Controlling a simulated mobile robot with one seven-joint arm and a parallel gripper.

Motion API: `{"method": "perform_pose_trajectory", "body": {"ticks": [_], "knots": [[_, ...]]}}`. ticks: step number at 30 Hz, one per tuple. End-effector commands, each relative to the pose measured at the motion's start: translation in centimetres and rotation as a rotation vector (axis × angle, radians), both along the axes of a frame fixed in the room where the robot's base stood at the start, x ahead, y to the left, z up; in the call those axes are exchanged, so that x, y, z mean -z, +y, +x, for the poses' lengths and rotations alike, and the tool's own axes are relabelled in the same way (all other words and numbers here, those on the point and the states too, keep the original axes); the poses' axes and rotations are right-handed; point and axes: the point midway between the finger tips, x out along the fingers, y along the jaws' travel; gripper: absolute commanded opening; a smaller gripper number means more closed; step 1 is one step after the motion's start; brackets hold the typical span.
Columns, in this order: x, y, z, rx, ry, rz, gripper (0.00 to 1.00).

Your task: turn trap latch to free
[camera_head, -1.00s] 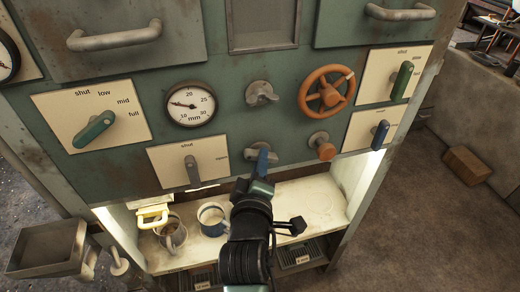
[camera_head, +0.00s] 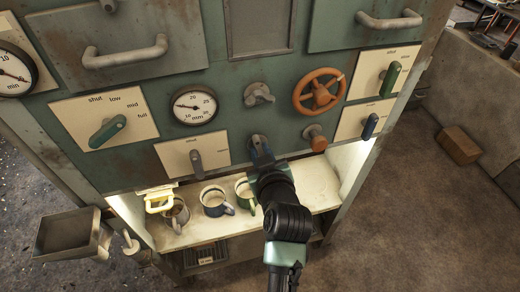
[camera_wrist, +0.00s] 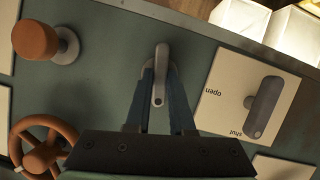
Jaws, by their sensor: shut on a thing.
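A small pale grey latch lever (camera_wrist: 161,56) sits on the green panel. In the wrist view it lies nearly upright in the picture, between my two blue fingers. My gripper (camera_wrist: 160,76) is shut on it, with a finger on each side. In the head view my gripper (camera_head: 261,150) reaches the panel's lower edge and hides most of this lever. I see no label beside it. A similar grey latch (camera_head: 258,94) is directly above and untouched.
An orange knob (camera_head: 316,138) and an orange handwheel (camera_head: 319,92) are close on the right. A grey shut/open lever (camera_head: 196,161) is on the left. Several mugs, including a blue one (camera_head: 214,201), stand on the lit shelf (camera_head: 318,190) below my gripper.

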Motion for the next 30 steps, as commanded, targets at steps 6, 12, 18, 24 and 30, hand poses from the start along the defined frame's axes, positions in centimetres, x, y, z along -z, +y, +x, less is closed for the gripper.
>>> {"method": "perform_pose_trajectory", "body": {"ticks": [6,12,18,24,30], "knots": [[-0.01,-0.14,0.05,0.0,0.032,0.125,0.0],[0.01,-0.15,0.06,-0.001,0.051,0.19,0.0],[-0.02,-0.16,0.07,0.0,0.057,0.217,0.0],[-0.02,-0.16,0.07,0.0,0.058,0.22,0.0],[-0.03,-0.16,0.06,0.0,0.059,0.22,0.25]]}}
